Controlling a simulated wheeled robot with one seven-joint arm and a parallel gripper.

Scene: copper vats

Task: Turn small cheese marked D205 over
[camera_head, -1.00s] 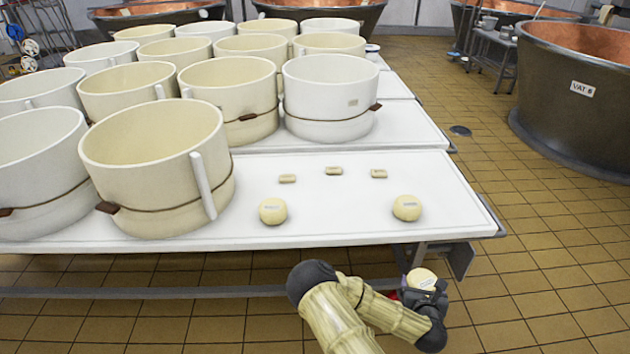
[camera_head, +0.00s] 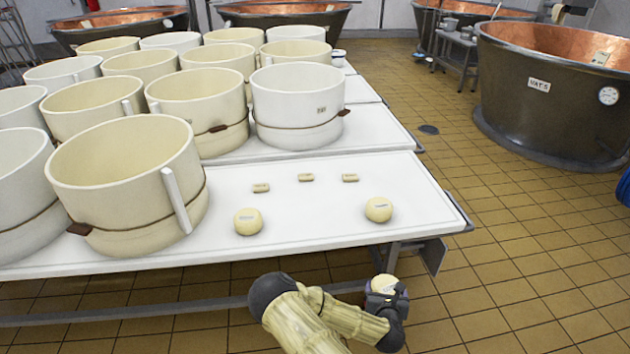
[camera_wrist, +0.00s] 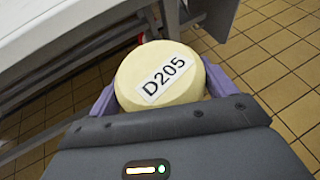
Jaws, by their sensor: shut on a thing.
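The small cheese marked D205 (camera_wrist: 163,75) is a pale round piece with its label facing the wrist camera. It sits between the purple fingers of my gripper (camera_wrist: 160,98), which is shut on it. In the head view the cheese (camera_head: 384,284) shows at the end of my arm, in my gripper (camera_head: 385,290), in front of the table's near edge and off the table top. Its underside is hidden.
The white table (camera_head: 320,225) carries two other small labelled cheeses, left (camera_head: 248,221) and right (camera_head: 378,209), with small tags behind them. Large cream moulds (camera_head: 125,185) crowd its left side. The table's right front has bare room. Copper vats (camera_head: 550,90) stand beyond.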

